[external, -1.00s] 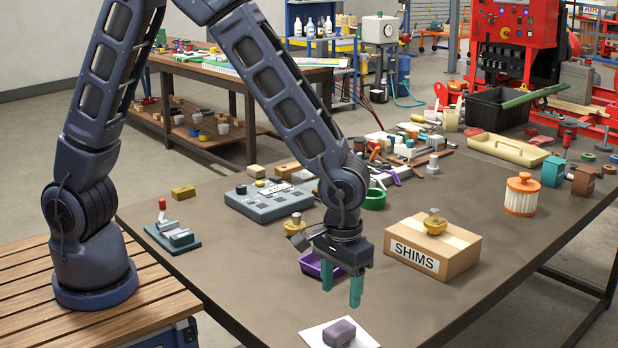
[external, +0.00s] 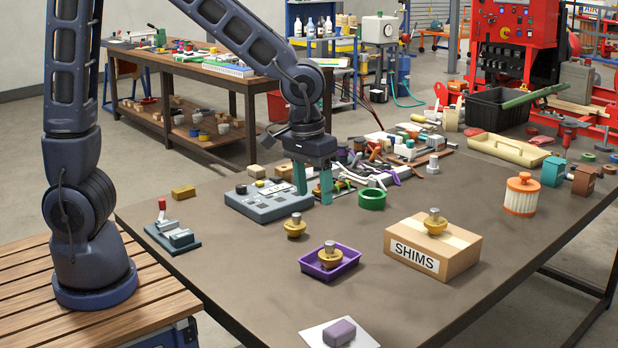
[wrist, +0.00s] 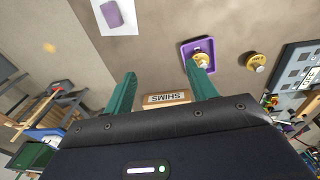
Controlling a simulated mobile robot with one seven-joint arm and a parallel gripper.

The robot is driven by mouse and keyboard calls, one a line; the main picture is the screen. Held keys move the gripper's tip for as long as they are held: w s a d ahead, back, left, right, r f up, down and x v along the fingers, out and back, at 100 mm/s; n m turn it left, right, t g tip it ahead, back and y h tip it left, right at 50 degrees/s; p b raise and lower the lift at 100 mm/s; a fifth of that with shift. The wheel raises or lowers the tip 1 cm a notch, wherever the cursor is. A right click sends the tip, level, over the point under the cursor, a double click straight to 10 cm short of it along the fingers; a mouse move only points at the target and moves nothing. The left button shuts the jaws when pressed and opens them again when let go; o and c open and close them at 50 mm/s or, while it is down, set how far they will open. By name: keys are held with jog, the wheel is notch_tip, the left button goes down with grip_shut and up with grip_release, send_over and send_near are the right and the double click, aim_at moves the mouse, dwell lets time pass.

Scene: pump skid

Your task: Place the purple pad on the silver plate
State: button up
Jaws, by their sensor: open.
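The purple pad (external: 339,333) is a small rounded block at the front edge of the table. It rests on a flat pale plate (external: 316,335), which looks white to silver. In the wrist view the pad (wrist: 113,13) lies on the pale plate (wrist: 131,22) at the top left. My gripper (external: 313,196) has teal fingers, is open and empty, and hangs above the table near the grey control panel, well behind the pad. In the wrist view its fingers (wrist: 163,82) are spread apart with nothing between them.
A purple tray (external: 347,266) holds a brass-coloured knob piece (external: 330,254); a similar piece (external: 295,226) stands behind it. A SHIMS box (external: 458,262) with another on top is at right. A green ring (external: 372,199) and grey panel (external: 270,203) lie near my gripper. The front table is mostly clear.

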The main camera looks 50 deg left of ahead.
jog(key=a+r, duration=0.6)
jog(key=a, duration=0.4)
jog(key=s+a+r+t, duration=0.2)
jog(key=s+a, duration=0.4)
jog(key=a, duration=0.5)
jog(key=s+a+r+t, duration=0.1)
jog(key=s+a+r, duration=0.4)
jog(key=a, duration=0.5)
jog(key=s, duration=0.2)
jog(key=shift+s+a+r+t+y, duration=0.3)
jog(key=shift+a+t+y, duration=0.05)
jog(key=shift+t+y, duration=0.05)
